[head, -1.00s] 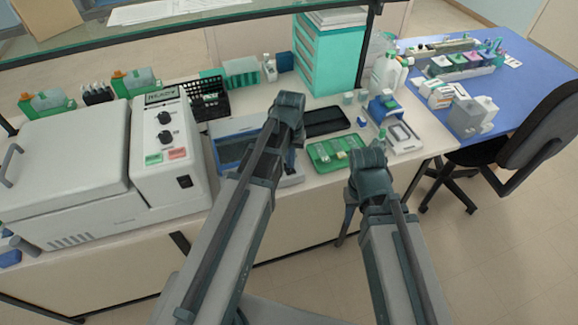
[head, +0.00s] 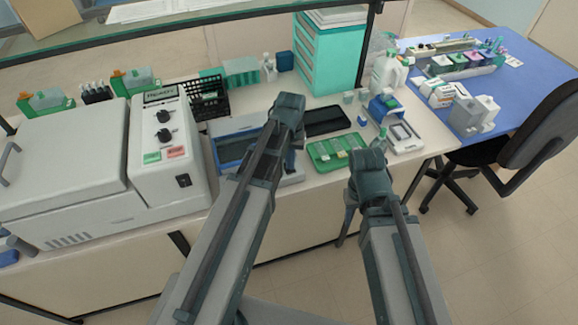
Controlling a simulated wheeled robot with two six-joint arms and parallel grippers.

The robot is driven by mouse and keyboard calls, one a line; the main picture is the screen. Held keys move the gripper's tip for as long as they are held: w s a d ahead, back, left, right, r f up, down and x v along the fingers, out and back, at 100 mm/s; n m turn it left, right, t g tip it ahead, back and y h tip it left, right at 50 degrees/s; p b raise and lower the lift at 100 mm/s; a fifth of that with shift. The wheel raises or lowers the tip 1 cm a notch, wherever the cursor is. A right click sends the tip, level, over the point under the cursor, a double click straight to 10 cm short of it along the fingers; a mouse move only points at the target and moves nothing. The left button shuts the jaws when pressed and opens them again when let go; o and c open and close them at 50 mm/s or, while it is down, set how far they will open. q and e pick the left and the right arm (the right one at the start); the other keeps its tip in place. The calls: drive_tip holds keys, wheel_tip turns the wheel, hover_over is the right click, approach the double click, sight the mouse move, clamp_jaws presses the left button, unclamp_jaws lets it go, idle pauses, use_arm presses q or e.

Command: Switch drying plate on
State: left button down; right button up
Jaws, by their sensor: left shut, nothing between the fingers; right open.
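A flat device with a blue and grey frame and a dark blue top, which looks like the drying plate (head: 230,126), lies on the bench right of the large grey machine. My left arm crosses its right part, so its switch and any light cannot be made out. My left gripper (head: 291,163) hangs by the device's right end, shut and empty, mostly hidden behind my arm. My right gripper (head: 349,212) is low in front of the bench edge, open and empty, its fingertips hardly visible.
A grey machine (head: 65,150) with knobs and a display fills the left. A black tray (head: 325,121), a green slide tray (head: 322,160) and a blue-white device (head: 403,138) lie to the right. A glass shelf (head: 180,35) spans the back.

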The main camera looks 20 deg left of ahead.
use_arm(q)
drive_tip(key=shift+f+b, duration=0.3)
drive_tip(key=shift+f, duration=0.05)
drive_tip(key=shift+r, duration=0.1)
wheel_tip(320, 180, up, 7)
drive_tip(key=p, duration=0.7)
idle(0.4)
drive_tip(key=shift+s+d, duration=0.15)
drive_tip(key=s+d+f+m+b, duration=0.1)
drive_tip(key=s+d+m, duration=0.1)
drive_tip(key=s+d, duration=0.3)
drive_tip(key=s+d+f+m+y+b, duration=0.1)
drive_tip(key=s+d+f+m+b, duration=0.1)
drive_tip(key=s+d, duration=0.3)
drive_tip(key=s, duration=0.4)
drive_tip(key=shift+f+m, duration=0.2)
drive_tip(key=shift+m, duration=0.1)
